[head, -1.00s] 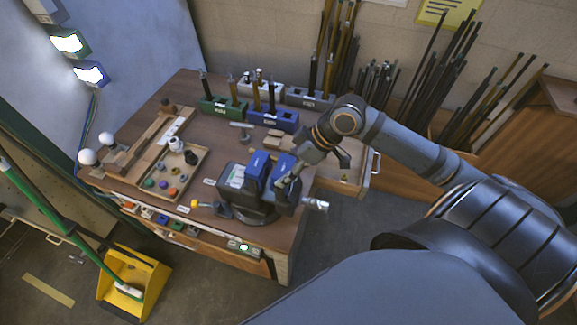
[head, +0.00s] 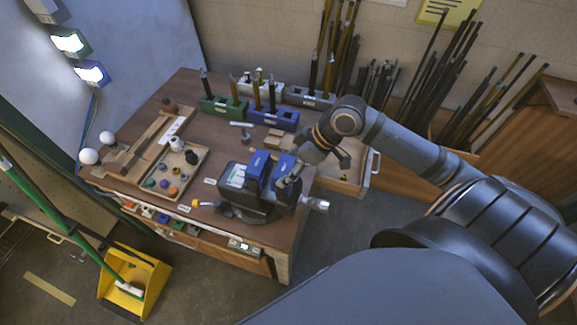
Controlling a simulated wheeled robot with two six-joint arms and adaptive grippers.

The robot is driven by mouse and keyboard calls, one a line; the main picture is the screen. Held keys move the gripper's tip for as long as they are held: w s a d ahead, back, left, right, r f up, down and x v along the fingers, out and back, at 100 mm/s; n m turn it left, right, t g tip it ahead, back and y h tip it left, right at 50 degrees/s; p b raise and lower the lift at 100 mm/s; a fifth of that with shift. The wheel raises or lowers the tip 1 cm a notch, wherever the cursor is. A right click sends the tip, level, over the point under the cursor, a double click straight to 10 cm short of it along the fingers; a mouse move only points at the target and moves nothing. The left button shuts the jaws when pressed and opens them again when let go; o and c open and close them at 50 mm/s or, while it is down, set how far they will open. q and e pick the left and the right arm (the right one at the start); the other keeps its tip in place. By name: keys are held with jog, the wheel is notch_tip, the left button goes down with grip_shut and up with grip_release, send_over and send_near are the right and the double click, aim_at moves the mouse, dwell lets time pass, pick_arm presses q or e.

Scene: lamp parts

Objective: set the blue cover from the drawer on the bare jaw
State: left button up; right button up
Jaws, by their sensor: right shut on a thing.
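A dark vise (head: 248,208) stands at the front right of the workbench. One blue cover (head: 257,167) sits on the left of its two jaws. A second blue cover (head: 284,165) is at the right jaw, close beside the first. My right gripper (head: 291,182) is shut on this second cover at the right jaw. The fingers partly hide the cover and the jaw, so I cannot tell whether it is fully seated. The open drawer (head: 356,178) is at the right of the bench, partly behind my right arm. My left gripper is not in view.
A tray of coloured knobs (head: 200,160) lies left of the vise. Green (head: 222,106), blue (head: 272,118) and grey (head: 310,98) holders with upright tools stand at the back. Rods lean on the wall. A yellow dustpan (head: 136,284) is on the floor.

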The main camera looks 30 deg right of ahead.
jog(key=o, duration=0.8)
jog(key=shift+s+f, duration=0.2)
jog(key=shift+f, duration=0.1)
jog(key=o, duration=0.3)
jog(key=shift+w+a, duration=0.1)
jog(key=shift+w, duration=0.05)
jog(key=shift+r, duration=0.1)
